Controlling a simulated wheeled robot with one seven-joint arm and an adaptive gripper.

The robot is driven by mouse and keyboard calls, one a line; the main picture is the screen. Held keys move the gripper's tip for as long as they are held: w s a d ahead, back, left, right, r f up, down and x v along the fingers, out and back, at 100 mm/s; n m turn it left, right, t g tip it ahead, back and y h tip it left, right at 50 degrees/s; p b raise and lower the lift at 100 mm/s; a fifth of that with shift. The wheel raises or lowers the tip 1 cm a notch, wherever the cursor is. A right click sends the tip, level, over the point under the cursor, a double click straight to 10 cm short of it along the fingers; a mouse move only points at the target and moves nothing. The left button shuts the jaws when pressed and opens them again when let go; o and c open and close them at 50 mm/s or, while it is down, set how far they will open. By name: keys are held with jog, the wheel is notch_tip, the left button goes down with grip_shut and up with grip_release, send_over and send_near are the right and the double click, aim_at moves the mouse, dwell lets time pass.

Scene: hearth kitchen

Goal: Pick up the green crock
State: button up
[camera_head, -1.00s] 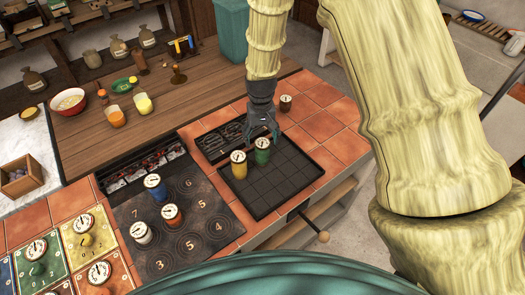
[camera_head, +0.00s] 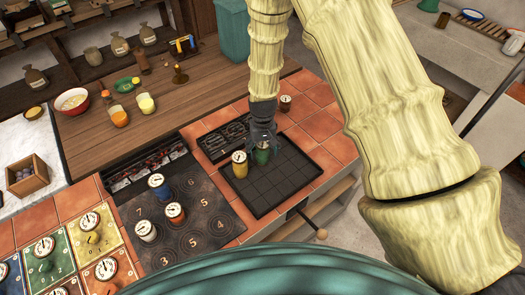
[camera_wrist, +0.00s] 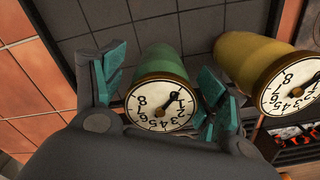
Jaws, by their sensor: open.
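The green crock (camera_head: 262,156) stands on the black gridded tray (camera_head: 290,178). In the wrist view the green crock (camera_wrist: 160,65) shows its white numbered dial lid facing me. My gripper (camera_head: 262,141) is over the green crock in the head view and hides part of it. In the wrist view my gripper (camera_wrist: 160,90) is open, with one teal-padded finger on each side of the crock. The yellow crock (camera_head: 240,165) stands close beside the green one; it also shows in the wrist view (camera_wrist: 243,58), near the right finger.
A dark stove plate (camera_head: 195,235) left of the tray holds blue, red and white crocks. A small brown crock (camera_head: 285,103) stands on the tiles behind the tray. Most of the tray's front and right is bare. Bowls and cups stand on the wooden counter (camera_head: 180,110).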

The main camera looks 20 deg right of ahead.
jog(key=shift+c, duration=0.5)
jog(key=c, duration=1.3)
jog(key=shift+r, duration=0.15)
